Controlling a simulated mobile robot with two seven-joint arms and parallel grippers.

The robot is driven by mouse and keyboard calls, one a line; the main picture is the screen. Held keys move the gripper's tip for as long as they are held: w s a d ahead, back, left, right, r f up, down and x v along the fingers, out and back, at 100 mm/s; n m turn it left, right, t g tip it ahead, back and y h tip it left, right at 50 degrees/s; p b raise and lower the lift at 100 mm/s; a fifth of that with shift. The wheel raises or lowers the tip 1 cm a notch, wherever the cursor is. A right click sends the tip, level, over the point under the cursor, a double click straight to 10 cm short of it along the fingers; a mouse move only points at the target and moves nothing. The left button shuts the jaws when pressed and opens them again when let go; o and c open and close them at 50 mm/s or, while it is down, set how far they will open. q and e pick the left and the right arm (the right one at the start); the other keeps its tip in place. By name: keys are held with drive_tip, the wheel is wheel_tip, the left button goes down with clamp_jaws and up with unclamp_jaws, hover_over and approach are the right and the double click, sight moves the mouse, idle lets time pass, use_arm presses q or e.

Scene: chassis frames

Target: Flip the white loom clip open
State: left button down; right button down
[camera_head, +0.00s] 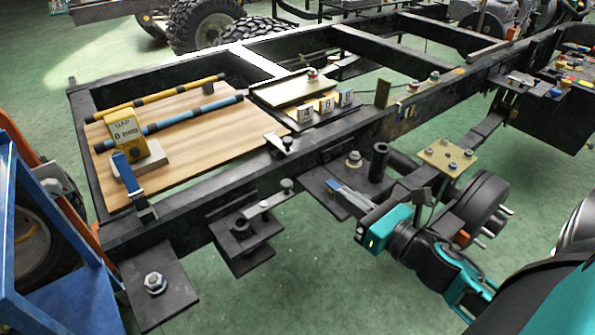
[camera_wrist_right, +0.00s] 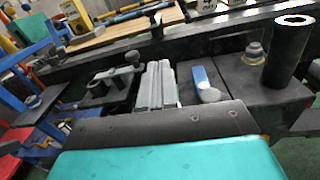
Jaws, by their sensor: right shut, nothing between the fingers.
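The white loom clip (camera_head: 280,141) is a small pale flap on the near rail of the chassis frame, around the middle of the head view. It lies low and slanted, with a dark part at its near end; I cannot tell for sure how far it is open. My right gripper (camera_head: 345,196) is below and to the right of it, over the bracket plate, apart from the clip. Its grey fingers (camera_wrist_right: 156,86) are together and empty in the right wrist view. I cannot make out the white clip in the wrist view. My left gripper is not in view.
A blue clip (camera_head: 128,174) stands up on the rail at the left. A small blue piece (camera_wrist_right: 203,80) lies close beside my right fingers. A dark upright tube (camera_head: 379,162) and a bolt (camera_head: 354,159) rise near the gripper.

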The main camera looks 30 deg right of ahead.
drive_tip(key=shift+n, duration=1.1)
drive_tip(key=b, duration=0.1)
approach(290, 148)
drive_tip(key=w+f, duration=0.3)
drive_tip(key=w, duration=0.1)
drive_tip(key=shift+w+a+r, duration=0.15)
drive_tip(key=shift+w+r, duration=0.15)
drive_tip(key=shift+r, duration=0.2)
drive_tip(key=shift+w+a+r, duration=0.15)
drive_tip(key=shift+w+r, duration=0.1)
drive_tip(key=shift+r, duration=0.3)
drive_tip(key=shift+w+a+r, duration=0.15)
drive_tip(key=shift+w+r, duration=0.3)
drive_tip(key=shift+w, duration=0.05)
drive_tip(key=shift+r+p, duration=0.1)
drive_tip(key=shift+p, duration=0.3)
